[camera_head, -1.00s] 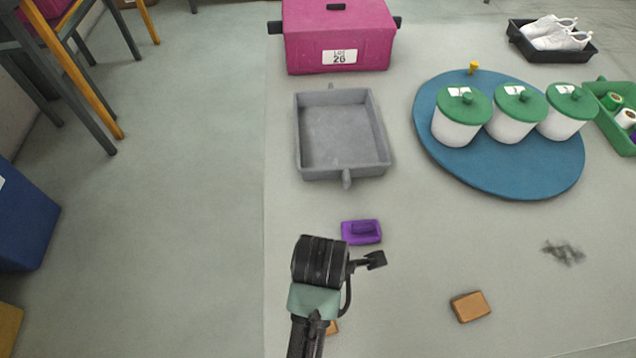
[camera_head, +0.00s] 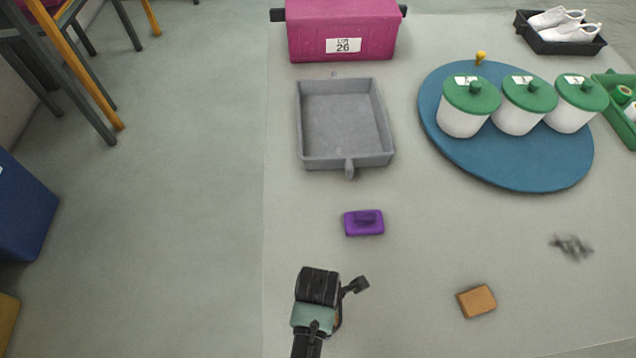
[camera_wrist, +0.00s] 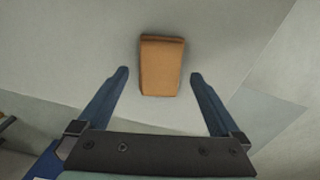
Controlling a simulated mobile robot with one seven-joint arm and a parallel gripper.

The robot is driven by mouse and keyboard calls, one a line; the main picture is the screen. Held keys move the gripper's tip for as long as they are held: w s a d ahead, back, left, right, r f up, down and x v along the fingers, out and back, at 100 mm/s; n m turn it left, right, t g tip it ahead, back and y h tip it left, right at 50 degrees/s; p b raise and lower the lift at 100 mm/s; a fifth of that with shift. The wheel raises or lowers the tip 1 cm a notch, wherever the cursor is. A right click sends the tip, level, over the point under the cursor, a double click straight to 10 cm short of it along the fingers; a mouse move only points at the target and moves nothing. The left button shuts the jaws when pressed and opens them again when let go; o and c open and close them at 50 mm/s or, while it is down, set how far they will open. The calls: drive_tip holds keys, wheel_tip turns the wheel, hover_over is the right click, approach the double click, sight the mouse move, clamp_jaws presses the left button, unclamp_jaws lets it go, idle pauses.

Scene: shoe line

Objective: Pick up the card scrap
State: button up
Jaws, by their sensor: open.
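A small tan-brown piece (camera_wrist: 162,65), which I take to be the card scrap, lies flat in the wrist view. It is between and slightly beyond the fingertips of my open gripper (camera_wrist: 159,75), with a gap on both sides. In the head view my gripper (camera_head: 318,287) is low in the picture near the table's left edge. It hides most of a brown piece (camera_head: 339,319) beneath it, seemingly the same one. A similar brown block (camera_head: 476,301) lies apart to the right.
A purple block (camera_head: 364,223) lies beyond my gripper. Farther back are a grey tray (camera_head: 391,160), a magenta box (camera_head: 342,25) and a blue round board (camera_head: 500,170) with white, green-lidded pots. A dark smudge (camera_head: 571,247) marks the right. The table between these is clear.

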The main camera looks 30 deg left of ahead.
wheel_tip(320, 180, down, 2)
drive_tip(key=shift+f, duration=0.1)
drive_tip(key=shift+c, duration=0.2)
drive_tip(key=c, duration=1.3)
